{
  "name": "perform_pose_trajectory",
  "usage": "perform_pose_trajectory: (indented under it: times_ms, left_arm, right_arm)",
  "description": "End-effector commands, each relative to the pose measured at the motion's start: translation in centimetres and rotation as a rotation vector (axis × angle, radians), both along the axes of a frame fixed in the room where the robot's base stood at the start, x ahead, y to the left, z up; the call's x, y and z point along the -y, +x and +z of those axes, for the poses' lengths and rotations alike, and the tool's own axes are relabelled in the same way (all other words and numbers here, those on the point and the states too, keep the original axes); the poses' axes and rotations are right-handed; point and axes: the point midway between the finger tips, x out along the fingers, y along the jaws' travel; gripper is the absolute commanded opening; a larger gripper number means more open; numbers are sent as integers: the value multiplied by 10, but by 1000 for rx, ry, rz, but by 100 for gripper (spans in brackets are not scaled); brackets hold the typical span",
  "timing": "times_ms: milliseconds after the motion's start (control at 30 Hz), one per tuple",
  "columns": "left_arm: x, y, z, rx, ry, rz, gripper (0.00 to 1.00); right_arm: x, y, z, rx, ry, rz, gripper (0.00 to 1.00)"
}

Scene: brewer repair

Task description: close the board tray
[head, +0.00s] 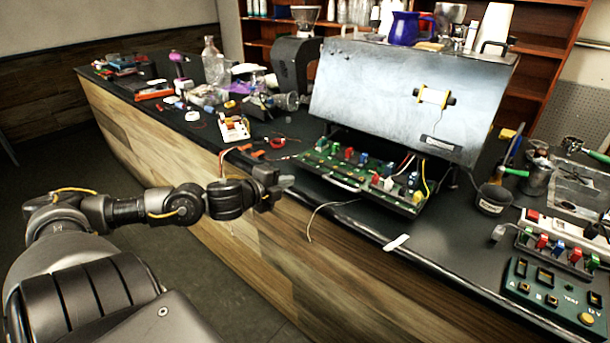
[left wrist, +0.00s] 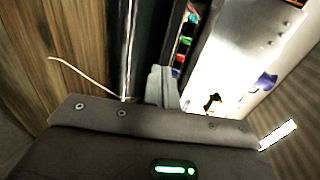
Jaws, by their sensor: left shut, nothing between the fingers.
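The board tray (head: 325,168) is a green circuit board drawer pulled out from under the big metal brewer housing (head: 405,95). It carries several coloured parts, wires and a pale handle at its front edge. My left gripper (head: 287,182) is shut and empty, just left of the tray's front and near the counter edge. In the left wrist view, the shut fingers (left wrist: 162,85) point toward the counter, and a strip of the tray (left wrist: 183,45) with coloured parts shows beyond them. I cannot tell whether the fingers touch the tray. My right gripper is not in view.
A loose pale wire (head: 312,220) hangs over the counter edge in front of the tray. A second green panel (head: 555,300) lies at the right. The front counter strip is mostly clear.

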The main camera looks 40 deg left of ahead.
Motion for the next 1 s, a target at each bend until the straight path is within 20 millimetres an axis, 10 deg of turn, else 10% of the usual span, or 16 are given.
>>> perform_pose_trajectory:
  times_ms: [1000]
  left_arm:
    - [-1,80,-12,-1,0,-2,0]
  right_arm:
    - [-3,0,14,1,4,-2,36]
